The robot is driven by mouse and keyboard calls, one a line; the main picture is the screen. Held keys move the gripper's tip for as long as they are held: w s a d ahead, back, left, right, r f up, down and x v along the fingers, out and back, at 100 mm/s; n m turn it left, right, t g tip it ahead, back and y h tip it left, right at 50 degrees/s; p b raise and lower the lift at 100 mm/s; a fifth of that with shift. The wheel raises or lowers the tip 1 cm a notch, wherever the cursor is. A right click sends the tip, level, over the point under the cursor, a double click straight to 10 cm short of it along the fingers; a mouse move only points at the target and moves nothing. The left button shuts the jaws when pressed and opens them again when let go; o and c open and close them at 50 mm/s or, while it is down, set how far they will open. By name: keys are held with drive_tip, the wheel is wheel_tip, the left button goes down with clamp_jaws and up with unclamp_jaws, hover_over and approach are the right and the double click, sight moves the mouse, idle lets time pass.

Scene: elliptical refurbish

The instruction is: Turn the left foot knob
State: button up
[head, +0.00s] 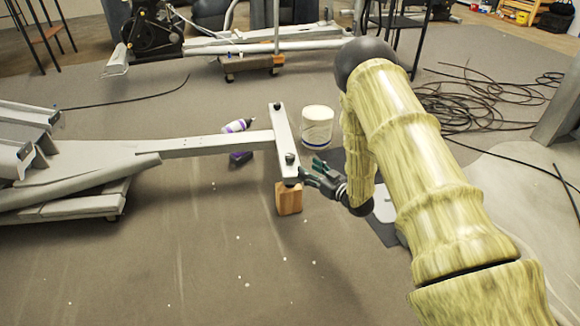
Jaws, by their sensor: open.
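A grey frame bar (215,144) runs right to a crossbar (284,135), making a T. A dark knob (290,158) sits on the near end of the crossbar, and another dark knob (277,106) sits on its far end. I cannot tell from this view which one counts as the left foot knob. My gripper (311,171) is open, just right of the near knob and close to it. I cannot tell whether it touches the knob or the bar end. No wrist view shows the fingers more closely.
A wooden block (288,198) is under the crossbar's near end. A white tub (317,127) stands right of the crossbar. A purple-and-white bottle (237,126) lies by the bar. Cables (480,105) lie at the right. The near floor (210,265) is mostly clear.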

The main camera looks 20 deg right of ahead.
sight(290, 155)
drive_tip(key=b+x, duration=0.5)
drive_tip(key=x, duration=0.5)
drive_tip(key=shift+w+d+r+b, duration=0.1)
drive_tip(key=shift+b, duration=0.25)
drive_tip(key=shift+w+a+r, duration=0.1)
drive_tip(key=shift+w+a, duration=0.2)
drive_tip(key=shift+w, duration=0.25)
drive_tip(key=c, duration=1.1)
drive_tip(key=shift+o, duration=0.2)
drive_tip(key=shift+r+t+h+p, duration=0.15)
drive_tip(key=shift+t+h+p, duration=0.15)
drive_tip(key=shift+p, duration=0.15)
